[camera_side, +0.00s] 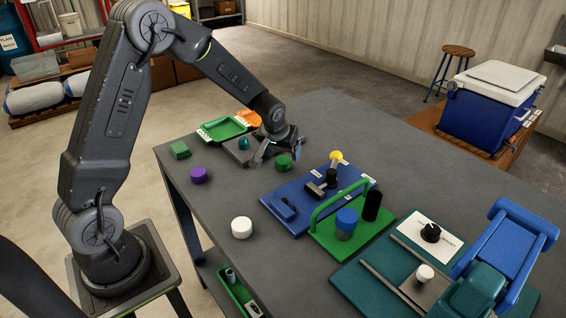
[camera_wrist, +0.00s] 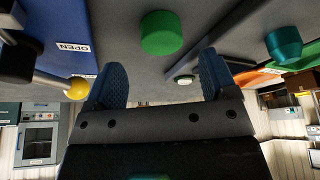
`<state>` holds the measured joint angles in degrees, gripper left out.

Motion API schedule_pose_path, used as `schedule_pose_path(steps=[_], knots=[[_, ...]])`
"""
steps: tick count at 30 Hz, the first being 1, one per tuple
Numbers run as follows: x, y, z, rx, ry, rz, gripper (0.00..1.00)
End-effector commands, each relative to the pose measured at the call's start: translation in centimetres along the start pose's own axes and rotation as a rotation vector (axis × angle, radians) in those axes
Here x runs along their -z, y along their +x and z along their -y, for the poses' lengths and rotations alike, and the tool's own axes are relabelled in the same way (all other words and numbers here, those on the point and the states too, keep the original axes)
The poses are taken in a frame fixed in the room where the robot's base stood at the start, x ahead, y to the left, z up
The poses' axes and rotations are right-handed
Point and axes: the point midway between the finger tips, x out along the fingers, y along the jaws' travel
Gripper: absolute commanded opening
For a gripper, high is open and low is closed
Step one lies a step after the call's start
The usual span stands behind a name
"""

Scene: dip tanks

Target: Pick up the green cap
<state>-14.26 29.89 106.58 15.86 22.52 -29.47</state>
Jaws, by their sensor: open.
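The green cap (camera_side: 284,163) is a short round cylinder standing on the grey table, just below my gripper (camera_side: 276,155) in the side view. In the wrist view the green cap (camera_wrist: 162,33) is near the top middle, beyond the tips of my gripper (camera_wrist: 160,70). The two blue pads are spread wide with no object held between them. The cap lies apart from both fingers in the wrist view; in the side view I cannot tell the exact gap.
Near the cap are a teal knob (camera_side: 243,143), a green tray (camera_side: 222,129) and an orange piece (camera_side: 249,118). A blue board (camera_side: 290,193) with a yellow ball (camera_side: 336,157) lies to the right. A purple cap (camera_side: 199,175) and white cap (camera_side: 241,228) stand leftward and nearer.

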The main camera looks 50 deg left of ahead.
Motion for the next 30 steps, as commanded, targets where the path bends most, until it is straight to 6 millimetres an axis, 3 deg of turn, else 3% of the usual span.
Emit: schedule_pose_path(steps=[8, 17, 30], knots=[[0.0, 3.9, 0.3, 0.001, 0.001, 0.002, 0.79], [0.0, 4.3, 0.3, 0.000, 0.000, 0.000, 0.79], [0.0, 4.2, 0.3, 0.000, 0.000, 0.001, 0.37]])
